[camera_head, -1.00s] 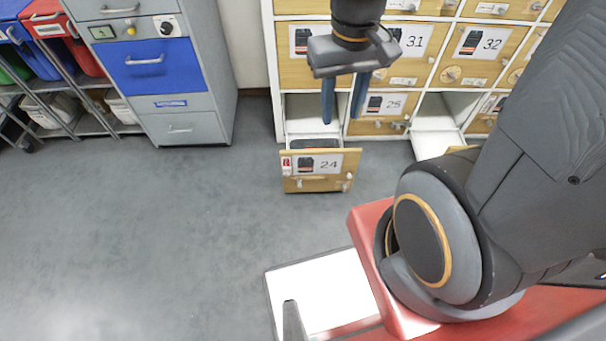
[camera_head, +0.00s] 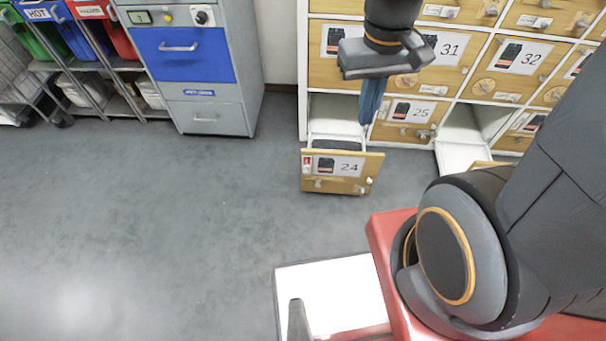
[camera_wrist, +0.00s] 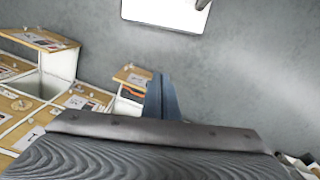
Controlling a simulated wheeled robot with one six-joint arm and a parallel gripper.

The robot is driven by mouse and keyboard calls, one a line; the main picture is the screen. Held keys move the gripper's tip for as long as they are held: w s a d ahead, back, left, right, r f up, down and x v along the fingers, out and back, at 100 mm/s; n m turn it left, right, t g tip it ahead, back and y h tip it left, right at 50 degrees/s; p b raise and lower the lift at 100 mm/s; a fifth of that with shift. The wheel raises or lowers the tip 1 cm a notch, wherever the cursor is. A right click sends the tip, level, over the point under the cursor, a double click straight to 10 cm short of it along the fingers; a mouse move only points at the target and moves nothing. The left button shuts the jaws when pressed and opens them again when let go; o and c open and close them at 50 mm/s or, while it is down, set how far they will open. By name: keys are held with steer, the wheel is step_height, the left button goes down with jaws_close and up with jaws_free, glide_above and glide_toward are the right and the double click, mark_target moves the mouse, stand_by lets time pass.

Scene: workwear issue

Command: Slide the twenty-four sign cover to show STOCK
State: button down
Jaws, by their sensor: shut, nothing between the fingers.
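The drawer marked 24 (camera_head: 325,184) is pulled out, its wooden front facing the room. A white label with a dark picture and the number 24 is on the front. A small red-and-white sign (camera_head: 307,164) is at the label's left end; its wording is too small to read. I cannot tell which part is the sliding cover. Small pale fittings sit low and at the right of the front. My gripper (camera_head: 369,119) is shut and empty, pointing down above and behind the drawer's right side. In the wrist view, the drawer (camera_wrist: 133,78) is just left of the fingers.
Closed drawers 25 (camera_head: 402,131), 31 and 32 are beside and above. Another open drawer (camera_head: 462,158) sticks out at the right. A blue-and-grey cabinet (camera_head: 185,70) and a rack of coloured bins (camera_head: 75,40) stand at the left. The floor in front is clear.

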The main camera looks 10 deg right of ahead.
steer(key=w+a+f+n+h+b, duration=0.1)
steer(key=w+a+f+n+b, duration=0.35)
steer(key=f, duration=0.55)
steer(key=w+a+f+n+g+h+b, duration=0.1)
steer(key=w+f+n+h+b, duration=0.15)
steer(key=w+f+b, duration=0.6)
steer(key=w+a+f+n+h+b, duration=0.1)
steer(key=w+a+f+n+b, duration=0.25)
steer(key=f, duration=0.75)
steer(key=n+t+h+b, duration=0.3)
steer(key=n+b, duration=0.6)
steer(key=b, duration=0.3)
glide_toward(307, 172)
steer(key=a+f, duration=0.4)
steer(key=a, duration=0.1)
steer(key=shift+s+a+f, duration=0.35)
steer(key=shift+s+f, duration=0.05)
steer(key=shift+s, duration=0.1)
steer(key=shift+d+f, duration=0.1)
steer(key=b+x, duration=0.3)
steer(key=x, duration=0.7)
steer(key=shift+w+d+r, duration=0.1)
steer(key=shift+d+r, duration=0.25)
steer(key=shift+r, duration=0.3)
steer(key=shift+s+d+r, duration=0.1)
steer(key=shift+d+r, duration=0.25)
steer(key=shift+r, duration=0.3)
steer(key=shift+w+d+r, duration=0.1)
steer(key=shift+d+r, duration=0.25)
steer(key=shift+r, duration=0.3)
